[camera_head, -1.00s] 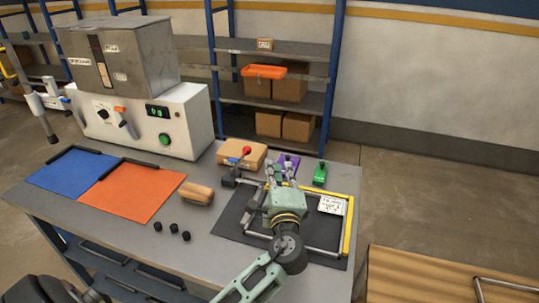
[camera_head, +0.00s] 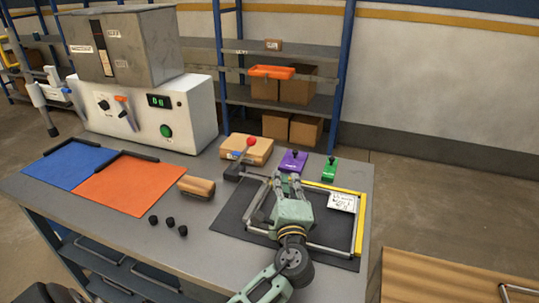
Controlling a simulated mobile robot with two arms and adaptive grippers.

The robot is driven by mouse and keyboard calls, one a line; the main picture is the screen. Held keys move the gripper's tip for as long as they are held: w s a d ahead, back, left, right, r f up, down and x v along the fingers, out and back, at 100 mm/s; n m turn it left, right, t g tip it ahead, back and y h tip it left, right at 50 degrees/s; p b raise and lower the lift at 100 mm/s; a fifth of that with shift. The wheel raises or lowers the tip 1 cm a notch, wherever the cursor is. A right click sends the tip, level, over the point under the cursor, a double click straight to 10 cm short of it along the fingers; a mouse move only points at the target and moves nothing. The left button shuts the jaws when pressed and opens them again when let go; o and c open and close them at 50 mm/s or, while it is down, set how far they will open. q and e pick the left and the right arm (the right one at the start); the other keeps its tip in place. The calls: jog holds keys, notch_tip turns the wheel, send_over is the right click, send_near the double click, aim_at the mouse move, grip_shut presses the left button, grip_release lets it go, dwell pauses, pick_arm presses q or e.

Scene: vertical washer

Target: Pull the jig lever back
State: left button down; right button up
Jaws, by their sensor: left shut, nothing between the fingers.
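The jig on the bench is a dark mat (camera_head: 233,222) with a metal frame (camera_head: 255,205) and a yellow bar (camera_head: 360,225). A lever with a red knob (camera_head: 251,142) stands at its back left corner, on a dark base (camera_head: 234,173). The lever leans up and right. My left gripper (camera_head: 287,178) is over the back part of the frame, right of and in front of the red knob, and apart from it. It is shut with nothing in it. The arm hides part of the mat and frame. My right gripper is not in view.
A cardboard-coloured box (camera_head: 258,152) sits behind the lever. A purple block (camera_head: 293,161) and a green block (camera_head: 330,169) stand behind the jig. A brown block (camera_head: 197,187), several black knobs (camera_head: 168,222) and an orange mat (camera_head: 128,186) lie to the left.

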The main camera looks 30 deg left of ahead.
pick_arm(q)
jog(key=p+x, duration=0.1)
jog(key=x, duration=0.2)
jog(key=s+a+p+x, duration=0.1)
jog(key=x, duration=0.3)
jog(key=a+p+x, duration=0.1)
jog(key=x, duration=0.2)
jog(key=shift+a+r, duration=0.25)
jog(key=shift+r, duration=0.15)
jog(key=shift+s+a+r, duration=0.1)
jog(key=shift+s+a, duration=0.15)
jog(key=shift+a, duration=0.25)
